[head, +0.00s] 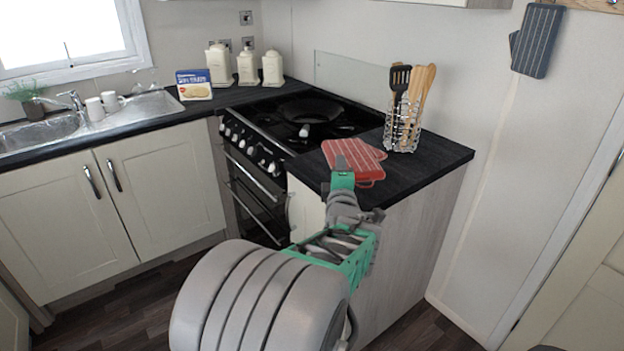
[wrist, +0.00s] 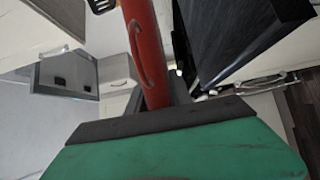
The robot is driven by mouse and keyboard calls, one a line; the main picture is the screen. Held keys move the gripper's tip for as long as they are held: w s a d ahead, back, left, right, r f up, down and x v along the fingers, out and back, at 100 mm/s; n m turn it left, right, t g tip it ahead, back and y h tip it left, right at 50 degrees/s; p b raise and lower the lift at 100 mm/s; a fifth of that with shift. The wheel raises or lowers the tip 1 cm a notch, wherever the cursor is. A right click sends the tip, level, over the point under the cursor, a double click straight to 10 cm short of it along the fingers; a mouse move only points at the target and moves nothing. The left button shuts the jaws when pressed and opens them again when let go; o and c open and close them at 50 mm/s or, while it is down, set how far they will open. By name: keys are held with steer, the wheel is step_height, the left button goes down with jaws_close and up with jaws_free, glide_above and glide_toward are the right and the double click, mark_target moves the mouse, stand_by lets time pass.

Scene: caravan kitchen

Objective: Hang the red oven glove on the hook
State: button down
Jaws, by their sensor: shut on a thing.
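The red oven glove (head: 352,158) has pale stripes and shows over the dark counter's front part in the head view. My gripper (head: 342,168) is shut on its near edge. In the wrist view the red glove (wrist: 146,55) is seen nearly edge-on, with a loop on its side, running out from between the jaws. I cannot tell whether the glove touches the counter. A wooden strip (head: 612,4) on the wall is cut off at the top right corner. A dark striped glove (head: 537,42) hangs on the wall left of it.
A wire holder with utensils (head: 403,130) stands right behind the glove on the counter (head: 440,158). A pan (head: 310,108) sits on the stove to the left. The wall right of the counter is clear below the dark glove.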

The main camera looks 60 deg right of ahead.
steer(key=w+d+f, duration=0.2)
steer(key=w+f, duration=0.7)
steer(key=f, duration=0.1)
steer(key=shift+d+f+p, duration=0.2)
steer(key=shift+f+p, duration=0.05)
steer(key=shift+p, duration=0.15)
steer(key=shift+w, duration=0.1)
steer(key=shift+f+b, duration=0.25)
steer(key=shift+b, duration=0.05)
steer(key=c, duration=1.1)
jaws_free()
steer(key=shift+c, duration=0.2)
steer(key=shift+r, duration=0.1)
